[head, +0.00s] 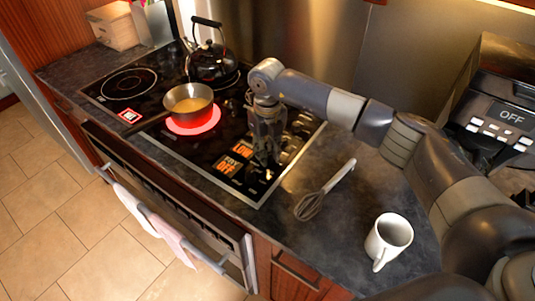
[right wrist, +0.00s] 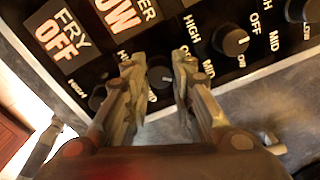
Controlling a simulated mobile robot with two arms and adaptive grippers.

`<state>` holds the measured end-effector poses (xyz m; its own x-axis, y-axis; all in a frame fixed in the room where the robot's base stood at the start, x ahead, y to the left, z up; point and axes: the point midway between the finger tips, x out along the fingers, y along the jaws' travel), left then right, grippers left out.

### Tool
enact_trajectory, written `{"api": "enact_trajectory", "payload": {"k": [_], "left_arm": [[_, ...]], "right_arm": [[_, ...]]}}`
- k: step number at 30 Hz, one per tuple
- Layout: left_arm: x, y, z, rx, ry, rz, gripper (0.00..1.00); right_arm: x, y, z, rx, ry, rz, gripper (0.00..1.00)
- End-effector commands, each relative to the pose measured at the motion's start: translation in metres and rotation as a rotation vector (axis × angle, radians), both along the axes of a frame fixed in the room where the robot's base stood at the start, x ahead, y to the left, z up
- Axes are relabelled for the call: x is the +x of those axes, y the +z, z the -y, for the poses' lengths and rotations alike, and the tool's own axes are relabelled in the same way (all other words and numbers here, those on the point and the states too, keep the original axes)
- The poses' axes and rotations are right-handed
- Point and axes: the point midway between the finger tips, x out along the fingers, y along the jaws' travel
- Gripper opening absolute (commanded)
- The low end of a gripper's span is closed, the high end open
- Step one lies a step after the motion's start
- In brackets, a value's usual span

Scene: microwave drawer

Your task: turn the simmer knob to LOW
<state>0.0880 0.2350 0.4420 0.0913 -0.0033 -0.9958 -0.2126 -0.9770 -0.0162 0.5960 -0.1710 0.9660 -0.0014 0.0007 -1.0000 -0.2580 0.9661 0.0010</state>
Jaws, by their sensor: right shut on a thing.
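My right gripper (head: 264,157) points down over the control strip at the right of the black cooktop (head: 203,150). In the right wrist view, its fingers (right wrist: 157,66) are shut on a dark round knob (right wrist: 160,76), one on each side. The knob is hidden behind the gripper in the head view. My left gripper is not in view.
Another knob (right wrist: 236,41) sits right of the held one, with HIGH, MID and OFF marks around it. A pan (head: 188,102) stands on a red glowing burner. A kettle (head: 212,62) stands behind. A whisk (head: 325,190) and white mug (head: 388,240) are on the counter.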

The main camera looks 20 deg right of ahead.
Motion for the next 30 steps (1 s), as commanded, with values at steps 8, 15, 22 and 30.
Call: {"api": "enact_trajectory", "payload": {"k": [8, 15, 22, 30], "left_arm": [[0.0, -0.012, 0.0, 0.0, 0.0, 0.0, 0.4], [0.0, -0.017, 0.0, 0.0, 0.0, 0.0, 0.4], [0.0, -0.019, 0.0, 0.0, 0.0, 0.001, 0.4], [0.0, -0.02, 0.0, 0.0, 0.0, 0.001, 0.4]], "right_arm": [[0.002, 0.0, 0.0, 0.001, -0.25, 0.007, 0.0], [0.002, 0.001, 0.001, 0.001, -0.418, 0.006, 0.0], [0.002, 0.002, 0.001, 0.001, -0.517, 0.006, 0.0], [0.002, 0.003, 0.001, 0.001, -0.558, 0.006, 0.0]]}}
